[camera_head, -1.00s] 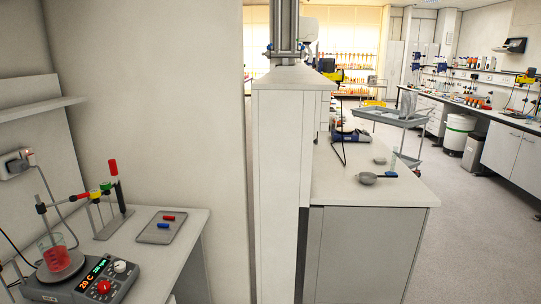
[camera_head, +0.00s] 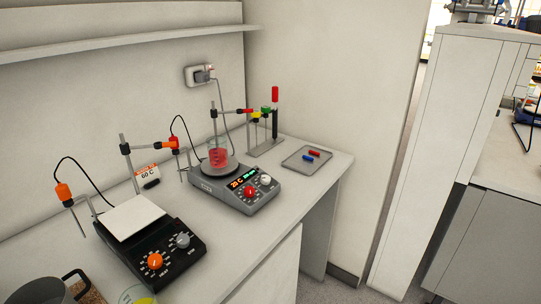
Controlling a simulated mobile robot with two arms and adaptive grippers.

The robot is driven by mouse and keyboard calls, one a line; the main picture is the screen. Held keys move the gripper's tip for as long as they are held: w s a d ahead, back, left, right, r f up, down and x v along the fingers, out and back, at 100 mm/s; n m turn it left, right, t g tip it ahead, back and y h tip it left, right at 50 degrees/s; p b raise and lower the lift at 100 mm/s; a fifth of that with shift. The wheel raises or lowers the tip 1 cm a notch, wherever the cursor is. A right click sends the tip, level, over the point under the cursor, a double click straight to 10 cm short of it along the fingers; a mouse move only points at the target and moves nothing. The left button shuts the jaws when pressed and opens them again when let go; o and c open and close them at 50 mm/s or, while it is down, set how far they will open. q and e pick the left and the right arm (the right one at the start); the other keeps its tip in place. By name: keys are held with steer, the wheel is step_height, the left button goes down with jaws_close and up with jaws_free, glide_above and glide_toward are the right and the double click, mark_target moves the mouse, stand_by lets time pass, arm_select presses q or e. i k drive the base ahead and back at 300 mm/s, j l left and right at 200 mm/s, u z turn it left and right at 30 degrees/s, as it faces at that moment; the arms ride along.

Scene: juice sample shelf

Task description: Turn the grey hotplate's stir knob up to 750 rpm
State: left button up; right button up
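The grey hotplate (camera_head: 226,188) stands on the bench, with a beaker of red liquid (camera_head: 218,154) on its round plate. Its front panel carries a red knob (camera_head: 250,191), a white knob (camera_head: 265,180) and a lit display (camera_head: 243,178) with an orange "20 C" and green digits too small to read. I cannot read the labels that tell which knob is for stirring. Neither of my grippers is in view.
A black hotplate (camera_head: 150,247) with a white square top stands to the left. A rack with coloured-capped items (camera_head: 268,144) and a grey tray (camera_head: 307,159) with red and blue pieces are to the right. A pot (camera_head: 40,291) is at lower left. A shelf (camera_head: 120,42) runs above.

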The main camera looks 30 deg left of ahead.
mark_target(265, 180)
steer(key=u, duration=1.2)
